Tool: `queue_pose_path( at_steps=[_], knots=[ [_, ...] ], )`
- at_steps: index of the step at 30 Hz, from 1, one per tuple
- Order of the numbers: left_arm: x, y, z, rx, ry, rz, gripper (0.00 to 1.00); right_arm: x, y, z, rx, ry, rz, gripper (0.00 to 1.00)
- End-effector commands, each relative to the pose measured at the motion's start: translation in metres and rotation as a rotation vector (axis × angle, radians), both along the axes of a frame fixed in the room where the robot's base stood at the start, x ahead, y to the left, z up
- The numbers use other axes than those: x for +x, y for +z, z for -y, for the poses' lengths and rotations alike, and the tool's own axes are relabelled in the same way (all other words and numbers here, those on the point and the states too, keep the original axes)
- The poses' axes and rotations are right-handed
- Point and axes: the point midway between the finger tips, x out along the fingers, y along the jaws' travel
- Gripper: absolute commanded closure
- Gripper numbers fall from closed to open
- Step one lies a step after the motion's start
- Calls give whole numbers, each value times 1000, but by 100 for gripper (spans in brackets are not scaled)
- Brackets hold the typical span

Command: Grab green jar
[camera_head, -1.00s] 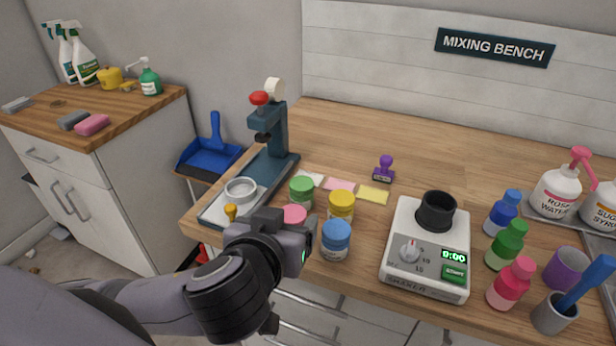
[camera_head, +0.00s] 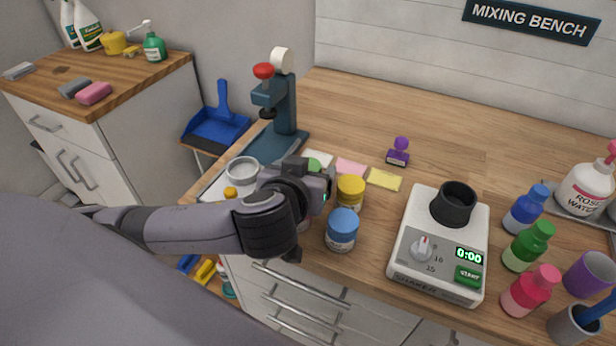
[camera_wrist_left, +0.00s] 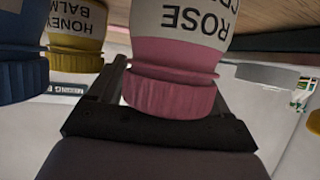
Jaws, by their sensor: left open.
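The green jar (camera_head: 314,164) shows only as a bit of green lid behind my left gripper; the rest of it is hidden. My left gripper (camera_head: 326,184) is open and above the front left of the bench, overlapping that jar in the head view. In the left wrist view, a pink-lidded jar (camera_wrist_left: 170,85) labelled ROSE appears upside down, close in front of the gripper body. I cannot tell whether it touches. The green jar cannot be made out in the wrist view. My right gripper is not in view.
A yellow-lidded jar (camera_head: 350,192) and a blue-lidded jar (camera_head: 341,230) stand just right of my gripper. The shaker (camera_head: 438,245) is farther right, with several bottles beyond it. A press (camera_head: 284,100) stands behind left. The bench's back middle is clear.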

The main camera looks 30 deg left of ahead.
Motion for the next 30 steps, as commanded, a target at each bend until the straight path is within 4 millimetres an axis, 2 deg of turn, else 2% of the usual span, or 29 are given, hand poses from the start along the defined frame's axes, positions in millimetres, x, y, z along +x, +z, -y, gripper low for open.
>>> queue_pose_path(
  at_steps=[9,10,15,16,30],
  knots=[
    [6,-3,-2,-2,0,1,22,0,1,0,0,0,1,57],
    [6,-3,-1,-2,0,1,25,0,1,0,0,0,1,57],
    [6,-3,-1,-1,0,0,80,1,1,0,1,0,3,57],
    [6,-3,-1,-1,0,0,82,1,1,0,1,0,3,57],
    [6,4,-1,-2,-1,3,83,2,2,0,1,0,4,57]
  ],
)
